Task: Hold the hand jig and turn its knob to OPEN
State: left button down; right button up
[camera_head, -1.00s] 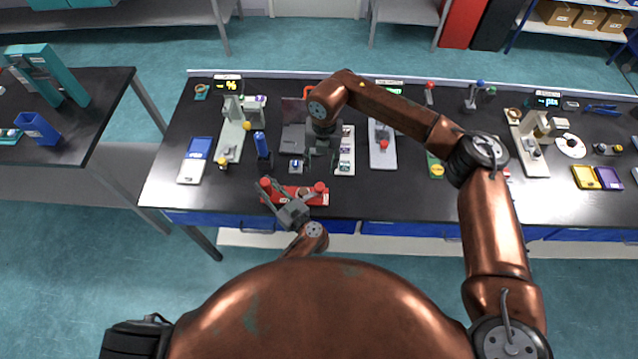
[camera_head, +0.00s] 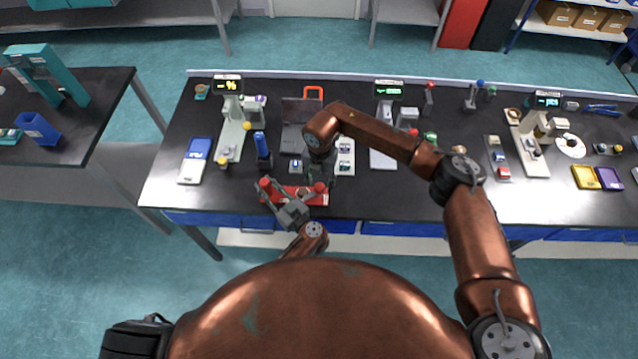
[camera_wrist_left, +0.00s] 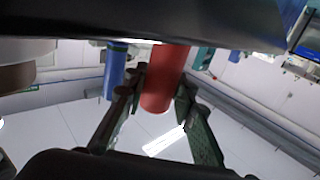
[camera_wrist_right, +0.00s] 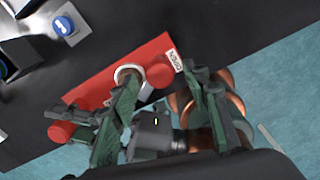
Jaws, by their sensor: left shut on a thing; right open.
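The hand jig (camera_head: 320,200) is a red plate near the bench's front edge, with a red post at each end. In the right wrist view the jig (camera_wrist_right: 98,90) shows an OPEN label at one end and a pale ring-like knob (camera_wrist_right: 130,72) near the red post beside that label. My left gripper (camera_head: 276,193) is shut on the jig's left red post, which stands between its fingers in the left wrist view (camera_wrist_left: 162,80). My right gripper (camera_head: 320,178) is open above the jig's right part. Its fingers (camera_wrist_right: 162,80) straddle the post nearest the label without visible contact and partly cover the knob.
A blue cylinder (camera_head: 262,148) stands just behind the jig's left end. A small block with a blue button (camera_wrist_right: 64,26) and a dark laptop-like device (camera_head: 296,115) lie behind it. The bench right of the jig is clear along the front.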

jog(key=shift+f, duration=0.55)
jog(key=shift+c, duration=0.7)
jog(key=c, duration=1)
jog(key=shift+n, duration=0.4)
jog(key=n, duration=0.5)
jog(key=shift+n, duration=0.3)
jog(key=n, duration=0.5)
jog(key=shift+n, duration=0.4)
